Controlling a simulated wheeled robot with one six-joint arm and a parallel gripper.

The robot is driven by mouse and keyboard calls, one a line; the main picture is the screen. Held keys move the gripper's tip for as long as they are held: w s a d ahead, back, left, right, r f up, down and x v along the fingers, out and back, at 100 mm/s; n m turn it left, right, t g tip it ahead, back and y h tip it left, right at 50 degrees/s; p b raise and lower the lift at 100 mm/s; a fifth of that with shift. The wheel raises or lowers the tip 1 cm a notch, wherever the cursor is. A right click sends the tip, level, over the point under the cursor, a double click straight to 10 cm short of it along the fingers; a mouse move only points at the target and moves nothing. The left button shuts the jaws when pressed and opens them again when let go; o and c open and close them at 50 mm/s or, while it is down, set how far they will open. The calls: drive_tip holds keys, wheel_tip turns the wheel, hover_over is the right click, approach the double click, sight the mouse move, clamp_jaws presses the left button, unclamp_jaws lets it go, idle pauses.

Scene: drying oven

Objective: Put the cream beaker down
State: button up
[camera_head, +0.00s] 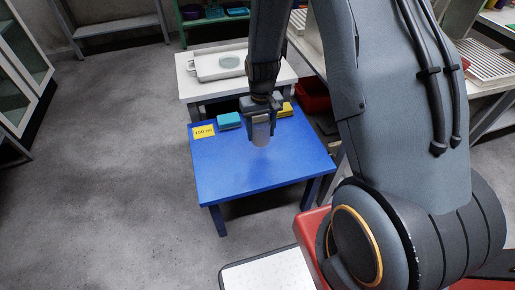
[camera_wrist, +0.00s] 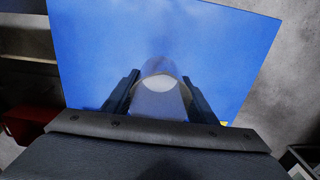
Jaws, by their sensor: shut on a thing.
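In the head view, my gripper (camera_head: 260,104) is over the blue table (camera_head: 235,171), pointing down. It is shut on the cream beaker (camera_head: 261,133), whose lower part shows below the fingers. In the wrist view, the beaker (camera_wrist: 160,84) sits between the two dark fingers of my gripper (camera_wrist: 160,95), with the blue tabletop (camera_wrist: 185,32) behind it. The beaker looks upright in the head view. I cannot tell whether its base touches the tabletop.
On the table's back edge are a yellow label (camera_head: 203,131), a teal block (camera_head: 229,121) and a yellow block (camera_head: 285,109). A white table (camera_head: 188,85) with a tray (camera_head: 205,71) stands behind. The blue table's front and left are clear.

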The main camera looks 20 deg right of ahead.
sight(262, 123)
wheel_tip(262, 123, down, 8)
drive_tip(key=shift+f, duration=0.2)
drive_tip(key=shift+f, duration=0.1)
idle(0.3)
drive_tip(key=o, duration=1)
wheel_tip(262, 123, up, 13)
drive_tip(key=shift+s+f, duration=0.15)
drive_tip(key=shift+f, duration=0.05)
drive_tip(key=shift+m, duration=0.8)
drive_tip(key=s+d+r, duration=0.1)
drive_tip(key=s+r, duration=0.5)
drive_tip(key=r, duration=0.1)
drive_tip(key=s+d+r, duration=0.1)
drive_tip(key=s+r, duration=0.5)
drive_tip(key=s, duration=0.1)
drive_tip(key=s+d+r, duration=0.1)
drive_tip(key=s+r, duration=0.6)
drive_tip(key=shift+s+d+r, duration=0.25)
drive_tip(key=shift+d+r, duration=0.05)
